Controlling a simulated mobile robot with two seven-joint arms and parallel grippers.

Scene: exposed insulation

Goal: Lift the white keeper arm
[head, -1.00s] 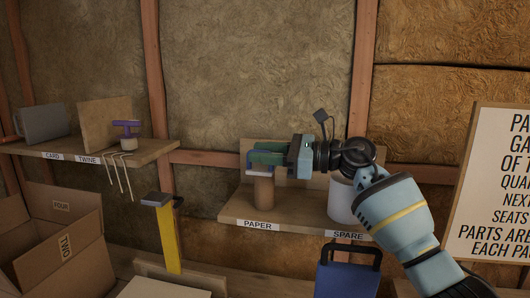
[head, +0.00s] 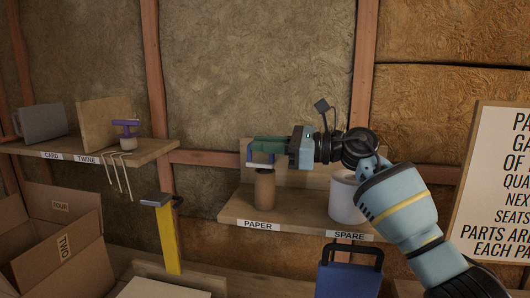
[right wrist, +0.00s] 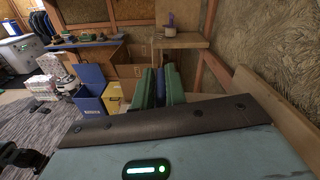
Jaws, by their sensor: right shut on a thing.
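The white keeper arm (head: 249,153) shows as a small pale piece at the fingertips of my right gripper (head: 266,147), above the paper shelf. My right gripper's green fingers are shut on it, coming in from the right. A blue-grey part (head: 260,161) shows just under the fingers, above the brown paper roll (head: 264,190), which stands upright. In the right wrist view my green fingers (right wrist: 164,85) are close together, and the keeper arm cannot be made out there. My left gripper is not in view.
A white roll (head: 345,199) stands on the spare end of the shelf (head: 290,214), under my right wrist. A yellow post (head: 168,240) and open cardboard boxes (head: 52,240) are to the left. A shelf with twine (head: 129,143) is at the upper left.

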